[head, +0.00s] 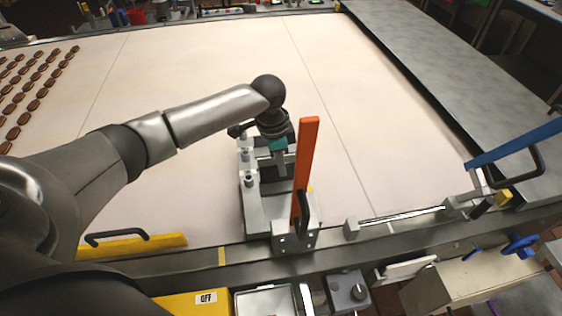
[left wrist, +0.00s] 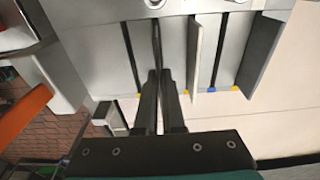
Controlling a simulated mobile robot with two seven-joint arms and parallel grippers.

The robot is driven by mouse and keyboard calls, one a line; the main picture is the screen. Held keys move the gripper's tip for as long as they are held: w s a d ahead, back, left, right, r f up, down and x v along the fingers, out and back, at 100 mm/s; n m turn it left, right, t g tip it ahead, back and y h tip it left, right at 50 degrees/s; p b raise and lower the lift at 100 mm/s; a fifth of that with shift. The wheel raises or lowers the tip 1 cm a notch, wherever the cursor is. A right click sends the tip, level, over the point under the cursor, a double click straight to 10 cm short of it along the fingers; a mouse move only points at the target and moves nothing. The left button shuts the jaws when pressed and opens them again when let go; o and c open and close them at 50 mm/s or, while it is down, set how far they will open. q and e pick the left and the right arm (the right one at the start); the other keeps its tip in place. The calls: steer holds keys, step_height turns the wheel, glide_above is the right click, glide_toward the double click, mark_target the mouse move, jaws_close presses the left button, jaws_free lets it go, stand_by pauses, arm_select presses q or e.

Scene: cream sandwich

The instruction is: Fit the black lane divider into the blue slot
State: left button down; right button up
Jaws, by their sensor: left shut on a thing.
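My left gripper (head: 279,168) is over the grey metal fixture (head: 256,212) in the head view. In the left wrist view my left gripper (left wrist: 162,78) is shut on a thin dark strip, seen edge-on, which looks like the black lane divider (left wrist: 156,42). The blue mark (left wrist: 211,89) is at the end of a dark slot (left wrist: 219,52), to the right of the held strip. A light upright plate (left wrist: 194,60) stands between them. I cannot tell whether the strip touches the fixture. My right gripper is not in view.
An orange lever (head: 306,160) stands upright at the fixture's right side. Yellow marks show beside other slots in the left wrist view. Several brown cookies (head: 28,95) lie at the left of the pale belt (head: 190,75). A blue lever (head: 515,145) is at the right.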

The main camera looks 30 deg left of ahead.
arm_select(q)
steer(key=c, duration=1)
jaws_free()
steer(key=r, duration=0.8)
steer(key=s+a+r, duration=0.1)
steer(key=r, duration=0.4)
steer(key=shift+p, duration=0.35)
